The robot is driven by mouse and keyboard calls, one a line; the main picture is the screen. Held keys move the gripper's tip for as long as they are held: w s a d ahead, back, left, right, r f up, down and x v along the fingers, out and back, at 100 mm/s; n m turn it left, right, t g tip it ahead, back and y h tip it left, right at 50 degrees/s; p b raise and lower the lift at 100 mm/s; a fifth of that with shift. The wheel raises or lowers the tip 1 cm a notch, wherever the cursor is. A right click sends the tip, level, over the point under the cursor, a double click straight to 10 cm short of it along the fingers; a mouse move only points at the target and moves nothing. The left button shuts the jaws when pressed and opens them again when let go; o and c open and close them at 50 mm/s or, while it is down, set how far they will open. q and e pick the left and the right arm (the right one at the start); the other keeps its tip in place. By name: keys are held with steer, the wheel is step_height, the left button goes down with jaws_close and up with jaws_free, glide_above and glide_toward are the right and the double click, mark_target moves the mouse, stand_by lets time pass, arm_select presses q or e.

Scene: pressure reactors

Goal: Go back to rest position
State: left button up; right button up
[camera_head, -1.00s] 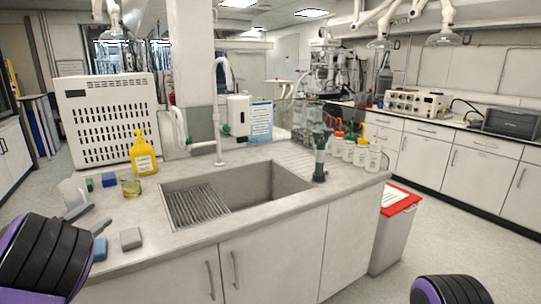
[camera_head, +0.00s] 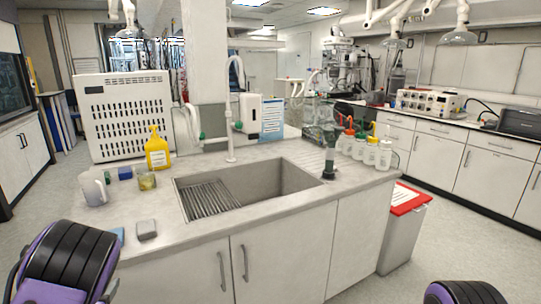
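My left arm, black and purple, shows at the lower left. The grey fingers of my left gripper (camera_head: 108,292) show only in small part at the bottom edge, beside and below that arm link, and I cannot make out their opening. My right arm shows only as a black and purple curve at the bottom right. Its gripper is out of view. No object is seen held. Both arms are in front of the sink counter (camera_head: 300,209).
The counter holds a sink (camera_head: 250,185), a yellow bottle (camera_head: 157,152), a white mug (camera_head: 93,188), a glass beaker (camera_head: 147,181), a grey block (camera_head: 147,229) and several wash bottles (camera_head: 383,155). A red-lidded bin (camera_head: 403,235) stands at its right. Floor on the right is clear.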

arm_select(q)
steer(key=s+d+f+n+g+y, duration=0.1)
steer(key=s+d+f+n+g, duration=0.15)
steer(key=s+f, duration=0.4)
steer(key=s+d+f+n+g, duration=0.2)
steer(key=s+d+f+g, duration=0.15)
steer(key=s+f, duration=0.35)
steer(key=s+d+f+g, duration=0.2)
steer(key=s+d+f, duration=0.1)
steer(key=s, duration=0.3)
steer(key=s+d+f+n+g, duration=0.1)
steer(key=s+d+f+g, duration=0.1)
steer(key=s, duration=0.5)
steer(key=s+d+f+g+h, duration=0.1)
steer(key=s+d+f+g, duration=0.1)
steer(key=s+d+f, duration=0.3)
steer(key=shift+s+d+n, duration=0.35)
steer(key=shift+s+d, duration=0.3)
steer(key=shift+d, duration=0.1)
steer(key=shift+r, duration=0.1)
